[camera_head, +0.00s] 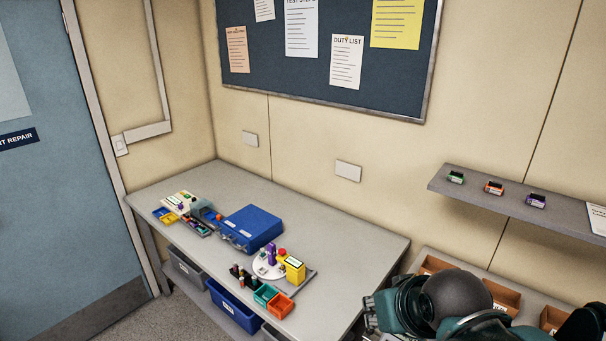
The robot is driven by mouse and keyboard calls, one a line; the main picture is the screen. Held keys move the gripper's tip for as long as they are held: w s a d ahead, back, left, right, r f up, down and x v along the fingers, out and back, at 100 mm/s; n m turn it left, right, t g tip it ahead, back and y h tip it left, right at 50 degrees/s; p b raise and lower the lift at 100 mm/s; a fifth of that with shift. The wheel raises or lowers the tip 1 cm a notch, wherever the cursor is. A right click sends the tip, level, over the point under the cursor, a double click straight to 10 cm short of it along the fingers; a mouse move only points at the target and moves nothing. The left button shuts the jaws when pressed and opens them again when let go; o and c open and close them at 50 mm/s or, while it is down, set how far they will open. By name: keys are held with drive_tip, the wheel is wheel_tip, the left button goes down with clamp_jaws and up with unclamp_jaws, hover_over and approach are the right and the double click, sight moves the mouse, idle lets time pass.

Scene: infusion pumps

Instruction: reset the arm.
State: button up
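My arm (455,300) shows at the bottom right as dark teal and black links with a round grey cap. It is close to the camera and covers part of the view. Small dark parts at its left end may belong to my gripper (372,312). No clear finger gap shows, so I cannot tell whether it is open or holds anything. These parts appear over the right end of the grey workbench (350,240); contact cannot be judged.
A wall shelf (480,196) carries three small coloured items. Brown bins (503,297) sit behind my arm.

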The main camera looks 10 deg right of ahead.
drive_tip(key=shift+f+b, duration=1.15)
drive_tip(key=shift+f, duration=0.35)
